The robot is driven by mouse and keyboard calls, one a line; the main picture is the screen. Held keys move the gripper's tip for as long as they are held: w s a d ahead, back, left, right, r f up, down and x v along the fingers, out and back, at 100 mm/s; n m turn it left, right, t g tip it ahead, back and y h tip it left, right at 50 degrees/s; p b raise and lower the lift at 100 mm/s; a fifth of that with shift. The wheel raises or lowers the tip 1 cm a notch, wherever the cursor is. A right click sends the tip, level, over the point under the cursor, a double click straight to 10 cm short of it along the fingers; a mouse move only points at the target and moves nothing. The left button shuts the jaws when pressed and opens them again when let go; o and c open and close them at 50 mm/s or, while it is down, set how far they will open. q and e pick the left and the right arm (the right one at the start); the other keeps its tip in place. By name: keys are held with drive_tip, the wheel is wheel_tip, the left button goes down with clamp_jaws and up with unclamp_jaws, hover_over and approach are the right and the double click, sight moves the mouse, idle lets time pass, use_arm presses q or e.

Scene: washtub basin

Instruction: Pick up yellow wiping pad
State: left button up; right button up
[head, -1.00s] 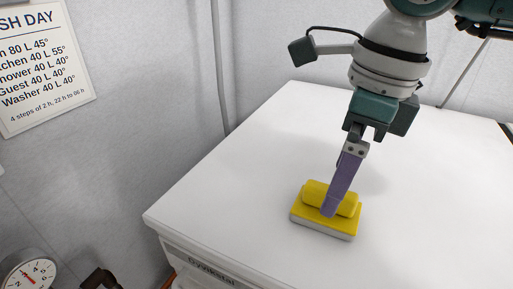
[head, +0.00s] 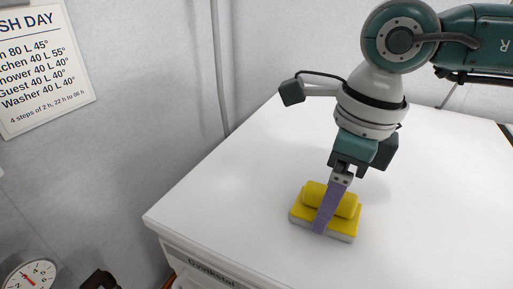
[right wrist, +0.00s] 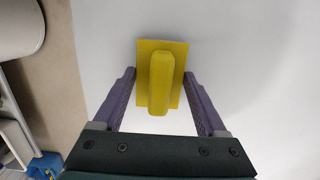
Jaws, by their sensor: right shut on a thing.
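The yellow wiping pad (head: 343,223) lies flat on the white top of the machine (head: 240,190), near its front edge. It has a rounded yellow grip on a flat yellow plate with a pale underside. My right gripper (head: 321,226) reaches down over it, and its purple finger covers part of the near side. In the right wrist view the pad (right wrist: 158,85) sits between the two purple fingers (right wrist: 160,77), with the fingertips against the sides of its plate. The gripper is shut on the pad. My left gripper is not in view.
The rest of the white top around the pad is clear. A grey wall with a pipe (head: 219,70) and a printed sign (head: 42,65) stands at the left. A round gauge (head: 30,275) shows at the lower left.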

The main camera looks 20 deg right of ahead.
drive_tip(key=c, duration=0.5)
drive_tip(key=shift+o, duration=0.2)
drive_tip(key=s+a+r+n+p, duration=0.1)
drive_tip(key=s+r+n+p, duration=0.1)
drive_tip(key=r+n+p, duration=0.7)
drive_tip(key=s+a+r+n+g+p, duration=0.1)
drive_tip(key=r+n+p, duration=0.8)
drive_tip(key=r+p, duration=1.6)
drive_tip(key=s+a+r+n+g+h+p, duration=0.1)
drive_tip(key=s+r+n+p, duration=0.3)
drive_tip(key=r, duration=3.1)
drive_tip(key=a+n+p, duration=0.1)
drive_tip(key=n+p, duration=0.5)
drive_tip(key=p, duration=0.7)
drive_tip(key=shift+s+a+r+p, duration=0.2)
drive_tip(key=shift+s+a+p, duration=0.1)
drive_tip(key=shift+s, duration=0.1)
